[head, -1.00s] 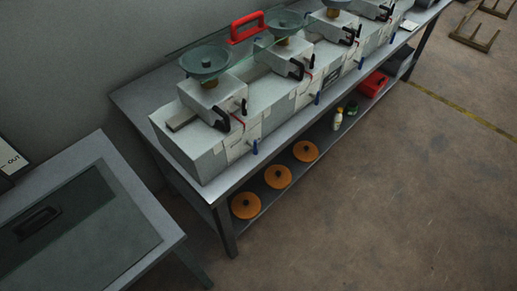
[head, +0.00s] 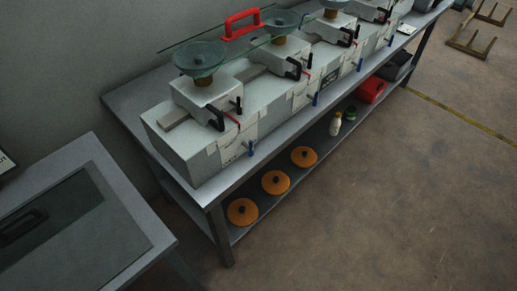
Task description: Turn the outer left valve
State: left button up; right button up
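A row of several grey-white box machines stands on a long metal bench (head: 120,100). The nearest machine (head: 185,150), at the left end, has a green-grey dish (head: 200,58) on top, black handles (head: 216,118) on its front side, a red lever (head: 232,118) and a small blue-handled valve (head: 250,148) low on its front face. Similar blue handles show on the machines further right, such as one (head: 314,98) in the middle. I cannot tell which part is the outer left valve. Neither of my grippers is in view.
The lower shelf holds orange discs (head: 275,182), bottles (head: 336,123) and a red box (head: 371,90). A grey table (head: 150,228) stands at lower left. The floor (head: 390,210) in front is clear; wooden frames (head: 475,40) lie far right.

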aim_at(250, 148)
jog(key=l+u, duration=0.1)
jog(key=l, duration=1.05)
jog(key=k+l+u, duration=0.15)
jog(key=l, duration=0.4)
jog(key=l+u, duration=0.1)
jog(key=l, duration=0.45)
jog(key=k+l, duration=0.1)
jog(key=l, duration=0.45)
jog(key=l+u, duration=0.15)
jog(key=l, duration=0.4)
jog(key=k, duration=0.05)
